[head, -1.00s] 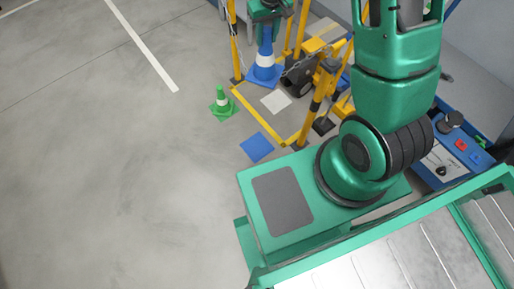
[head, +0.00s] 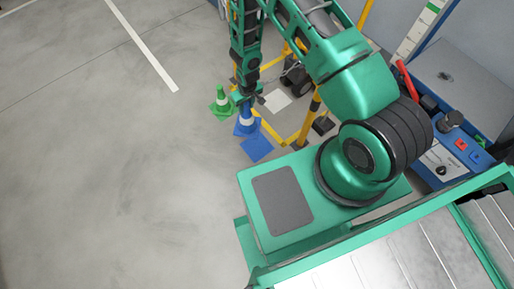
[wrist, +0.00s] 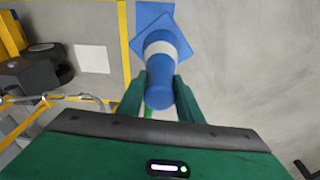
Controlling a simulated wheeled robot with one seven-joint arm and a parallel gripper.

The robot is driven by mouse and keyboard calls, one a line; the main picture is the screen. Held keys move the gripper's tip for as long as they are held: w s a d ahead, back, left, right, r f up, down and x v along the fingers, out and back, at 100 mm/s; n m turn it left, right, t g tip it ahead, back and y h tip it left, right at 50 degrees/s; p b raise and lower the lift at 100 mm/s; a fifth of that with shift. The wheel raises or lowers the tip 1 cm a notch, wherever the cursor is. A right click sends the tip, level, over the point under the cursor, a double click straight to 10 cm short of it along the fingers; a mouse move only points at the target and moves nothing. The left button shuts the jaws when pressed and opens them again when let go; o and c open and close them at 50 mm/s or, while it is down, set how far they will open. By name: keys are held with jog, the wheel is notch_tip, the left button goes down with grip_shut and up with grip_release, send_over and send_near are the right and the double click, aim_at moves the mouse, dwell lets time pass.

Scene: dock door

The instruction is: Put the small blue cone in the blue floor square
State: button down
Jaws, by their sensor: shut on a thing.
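The small blue cone (head: 246,124), with a white band, is upright in my gripper (head: 246,100). In the wrist view the cone (wrist: 160,60) stands between the two green fingers of my gripper (wrist: 159,92), which are shut on its upper part. The blue floor square (head: 257,149) lies just nearer to me than the cone in the head view. In the wrist view the square (wrist: 150,12) shows partly behind the cone's base, which overlaps its edge. I cannot tell whether the base touches the floor.
A green cone (head: 221,103) stands close to the left of the blue cone. A yellow floor frame (head: 272,131), yellow posts with a chain, and a white floor square (head: 277,100) are to the right. A black wheeled object (wrist: 32,75) is beyond them. Open floor lies left.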

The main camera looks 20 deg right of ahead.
aim_at(258, 126)
jog(key=s+a+f, duration=0.3)
jog(key=s+f, duration=0.6)
jog(key=f, duration=0.5)
jog(key=shift+n, duration=0.4)
jog(key=w+d+f, duration=0.4)
jog(key=w+d, duration=0.1)
jog(key=w+d+f, duration=0.2)
jog(key=d, duration=0.1)
jog(key=shift+w+f, duration=0.35)
jog(key=shift+f, duration=0.05)
notch_tip(258, 126, down, 4)
jog(key=c, duration=1.2)
grip_release()
jog(key=shift+f, duration=0.1)
